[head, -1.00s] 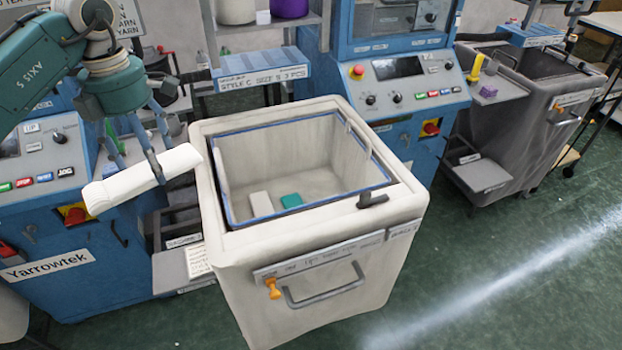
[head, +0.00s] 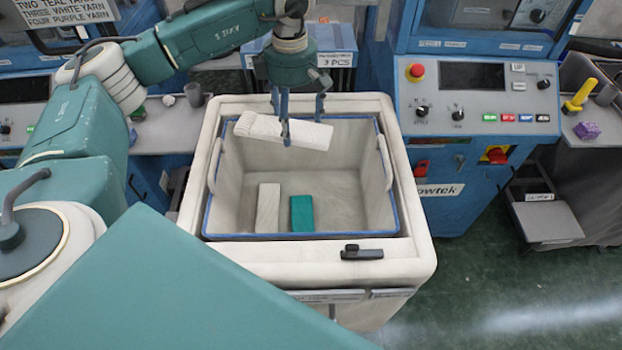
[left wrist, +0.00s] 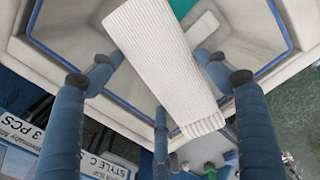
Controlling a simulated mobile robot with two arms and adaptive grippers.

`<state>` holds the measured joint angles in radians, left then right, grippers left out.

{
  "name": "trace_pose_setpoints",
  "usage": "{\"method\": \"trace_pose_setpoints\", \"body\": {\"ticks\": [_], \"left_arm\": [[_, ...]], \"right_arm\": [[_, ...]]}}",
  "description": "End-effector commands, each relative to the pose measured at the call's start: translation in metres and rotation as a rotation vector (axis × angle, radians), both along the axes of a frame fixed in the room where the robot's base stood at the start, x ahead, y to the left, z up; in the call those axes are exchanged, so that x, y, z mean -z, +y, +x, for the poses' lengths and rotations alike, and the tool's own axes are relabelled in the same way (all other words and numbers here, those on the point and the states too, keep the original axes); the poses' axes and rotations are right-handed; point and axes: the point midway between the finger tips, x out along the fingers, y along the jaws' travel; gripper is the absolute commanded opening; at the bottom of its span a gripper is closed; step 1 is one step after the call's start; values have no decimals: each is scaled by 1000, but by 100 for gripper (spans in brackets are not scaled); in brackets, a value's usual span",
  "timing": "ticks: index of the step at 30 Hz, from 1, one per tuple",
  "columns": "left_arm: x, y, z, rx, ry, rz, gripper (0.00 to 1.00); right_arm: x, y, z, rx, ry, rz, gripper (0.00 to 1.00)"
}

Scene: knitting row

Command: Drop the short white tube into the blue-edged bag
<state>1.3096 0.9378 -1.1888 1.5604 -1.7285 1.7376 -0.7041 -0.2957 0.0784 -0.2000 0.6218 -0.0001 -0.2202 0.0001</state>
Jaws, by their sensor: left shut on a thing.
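My left gripper (head: 303,118) is shut on the short white tube (head: 260,128), a flattened knitted piece with a ribbed end. It holds the tube nearly level above the far part of the blue-edged bag (head: 376,170). In the left wrist view the tube (left wrist: 158,55) lies between the fingers (left wrist: 165,88), with the bag's blue edge beyond it. The bag lines a cream bin (head: 412,230) and is open at the top. On its floor lie a white piece (head: 268,208) and a teal piece (head: 302,213), side by side. My right gripper is not in view.
A blue machine with a control panel (head: 480,100) stands right of the bin. A grey shelf (head: 172,126) is on the left. A blue-fronted rack with a sign (head: 335,60) stands close behind the bin. A black clip (head: 361,252) sits on the bin's front rim.

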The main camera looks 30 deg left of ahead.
Motion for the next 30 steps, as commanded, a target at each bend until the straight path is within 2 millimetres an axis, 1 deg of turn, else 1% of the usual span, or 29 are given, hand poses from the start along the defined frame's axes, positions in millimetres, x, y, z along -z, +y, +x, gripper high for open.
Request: {"method": "trace_pose_setpoints", "body": {"ticks": [8,12,15,21,26,27,29,30], "left_arm": [[28,0,-1,-1,1,1,61],[45,0,-1,-1,1,0,61],[54,0,0,-2,1,0,61],[58,0,-1,-2,0,0,61],[58,0,-1,-2,0,0,61],[58,0,-1,-2,0,0,83],[58,0,-1,-2,0,0,95],[58,0,-1,-2,0,0,97]], "right_arm": [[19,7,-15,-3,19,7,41],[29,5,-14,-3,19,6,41],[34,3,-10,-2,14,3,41],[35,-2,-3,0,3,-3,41],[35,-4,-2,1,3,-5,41],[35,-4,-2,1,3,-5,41],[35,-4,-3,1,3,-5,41],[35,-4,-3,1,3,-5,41]]}}
